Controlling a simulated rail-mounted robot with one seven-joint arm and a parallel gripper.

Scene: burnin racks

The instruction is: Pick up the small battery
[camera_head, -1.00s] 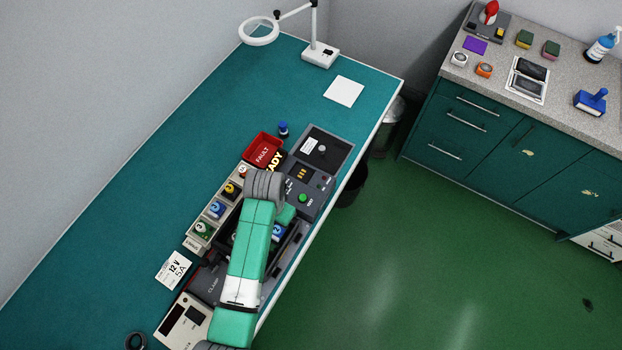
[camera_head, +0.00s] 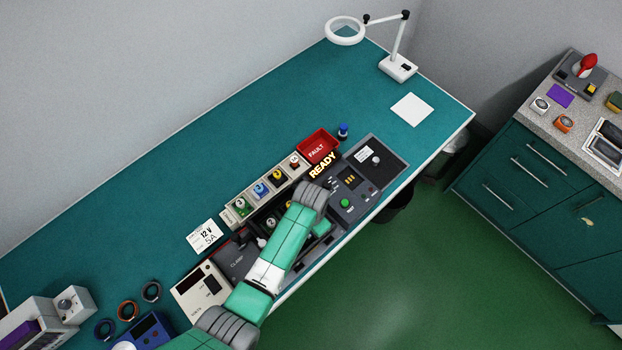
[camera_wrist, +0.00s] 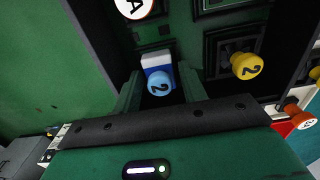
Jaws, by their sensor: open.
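No object is plainly marked as the small battery. In the wrist view my gripper (camera_wrist: 159,74) is open, its two green fingers standing either side of a small blue-and-white block (camera_wrist: 156,62) with a round blue knob (camera_wrist: 159,83) marked 2. I cannot tell whether the fingers touch it. A yellow knob marked 2 (camera_wrist: 246,66) sits in a dark socket to the right. In the head view my wrist hides the fingers over the dark tray. A small blue cylinder (camera_head: 343,130) stands beside the red FAULT bin (camera_head: 318,146).
A pale rack holds green (camera_head: 240,206), blue (camera_head: 261,189) and yellow (camera_head: 278,176) knobbed units left of the tray. A control box with a green button (camera_head: 345,202) adjoins the tray. The READY sign (camera_head: 323,165) stands close by.

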